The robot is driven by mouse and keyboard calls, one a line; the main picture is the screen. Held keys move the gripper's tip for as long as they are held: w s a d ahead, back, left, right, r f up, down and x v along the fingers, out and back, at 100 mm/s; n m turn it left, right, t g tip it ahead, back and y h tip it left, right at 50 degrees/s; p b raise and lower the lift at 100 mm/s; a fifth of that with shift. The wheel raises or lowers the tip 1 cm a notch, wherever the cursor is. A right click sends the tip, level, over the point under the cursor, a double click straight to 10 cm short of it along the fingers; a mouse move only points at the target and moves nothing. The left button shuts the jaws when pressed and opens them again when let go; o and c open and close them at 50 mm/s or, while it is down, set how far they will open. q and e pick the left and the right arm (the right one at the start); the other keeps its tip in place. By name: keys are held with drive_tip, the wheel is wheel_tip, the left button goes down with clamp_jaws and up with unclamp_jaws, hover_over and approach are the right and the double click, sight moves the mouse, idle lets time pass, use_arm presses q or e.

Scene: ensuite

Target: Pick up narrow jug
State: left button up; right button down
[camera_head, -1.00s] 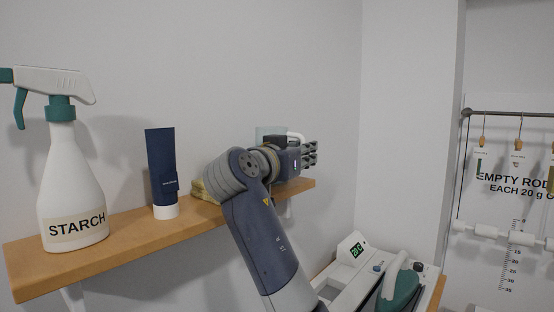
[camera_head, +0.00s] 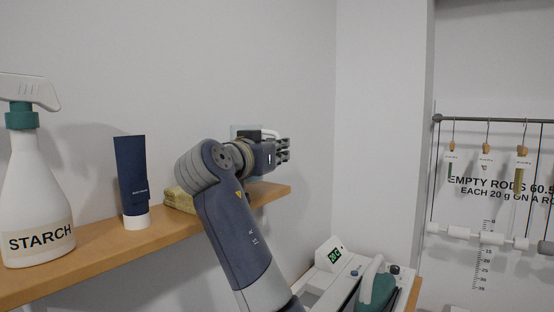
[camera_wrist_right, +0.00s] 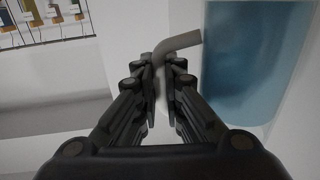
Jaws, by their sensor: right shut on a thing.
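The narrow jug (camera_wrist_right: 250,70) fills the right of the right wrist view. It is clear, with blue contents and a grey-white handle (camera_wrist_right: 180,43). My right gripper (camera_wrist_right: 161,68) is shut on this handle, its fingers on either side of it. In the head view my right gripper (camera_head: 283,150) is at the far end of the wooden shelf. My left gripper is not in view.
On the shelf (camera_head: 110,252) stand a STARCH spray bottle (camera_head: 34,200), a dark blue tube (camera_head: 131,180) and a folded yellowish cloth (camera_head: 180,200), close to my arm. Below right is a white device with a green display (camera_head: 334,255). A rail (camera_head: 490,119) with hanging rods is at right.

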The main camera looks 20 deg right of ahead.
drive_tip(key=shift+r, duration=3.95)
